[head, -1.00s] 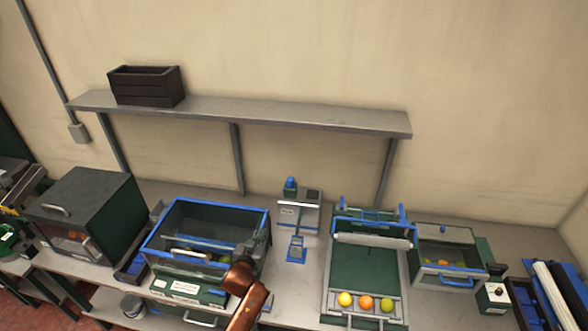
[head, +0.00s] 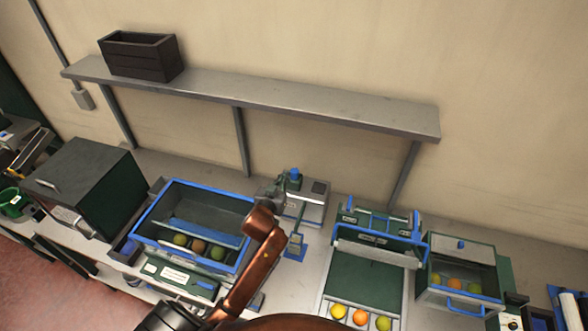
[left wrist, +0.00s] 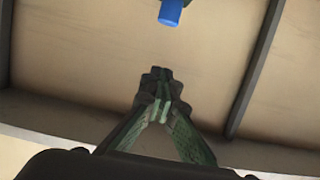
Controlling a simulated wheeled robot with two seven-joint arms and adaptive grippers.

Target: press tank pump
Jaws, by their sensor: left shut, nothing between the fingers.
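The blue-rimmed tank (head: 150,212) stands on the bench left of centre, with several orange and green fruits low inside it. A grey unit (head: 312,192) with a blue cap (head: 295,174) on top stands at the back of the bench, right of the tank. I cannot tell for sure which part is the pump. My left gripper (head: 272,191) is at the tank's back right corner, just left of the grey unit. In the left wrist view its fingers (left wrist: 157,78) are shut and empty, and a blue cylinder (left wrist: 171,12) shows beyond them, apart from the tips.
A wall shelf (head: 300,104) with a dark crate (head: 140,56) runs above the bench. A green box (head: 85,188) stands at the left. A roller tray (head: 365,275) with fruits and a second blue-rimmed bin (head: 462,300) stand at the right.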

